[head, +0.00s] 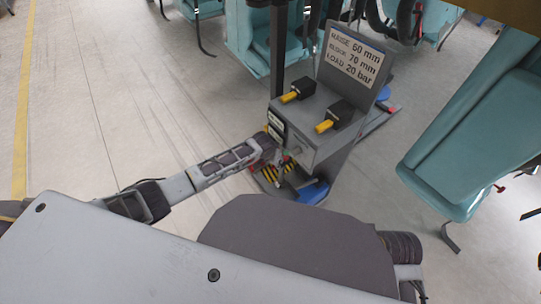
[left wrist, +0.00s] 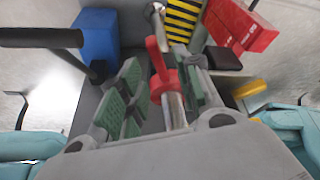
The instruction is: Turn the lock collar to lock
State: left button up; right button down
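In the left wrist view a red lock collar (left wrist: 166,82) with a red upright handle sits around a shiny metal rod (left wrist: 175,110). My left gripper (left wrist: 158,68) has its green-padded fingers apart, one on each side of the collar. A gap shows between the left pad and the collar; contact on the right side is hard to tell. In the head view my left arm reaches from the left to the grey machine (head: 320,108), and the gripper is mostly hidden against it. My right gripper is not in view.
The machine carries a sign (head: 354,58) reading raise 60 mm, block 70 mm, load 20 bar. Two black blocks with yellow levers (head: 291,97) sit on top. A red block (left wrist: 242,24) and a blue block (left wrist: 97,38) flank the collar. Teal seats (head: 475,140) stand right; floor left is clear.

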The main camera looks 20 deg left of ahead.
pick_arm(q)
jog(key=d+v, duration=0.1)
jog(key=v, duration=0.7)
jog(key=shift+s+a+r, duration=0.15)
jog(key=shift+a+r, duration=0.25)
jog(key=shift+a, duration=0.1)
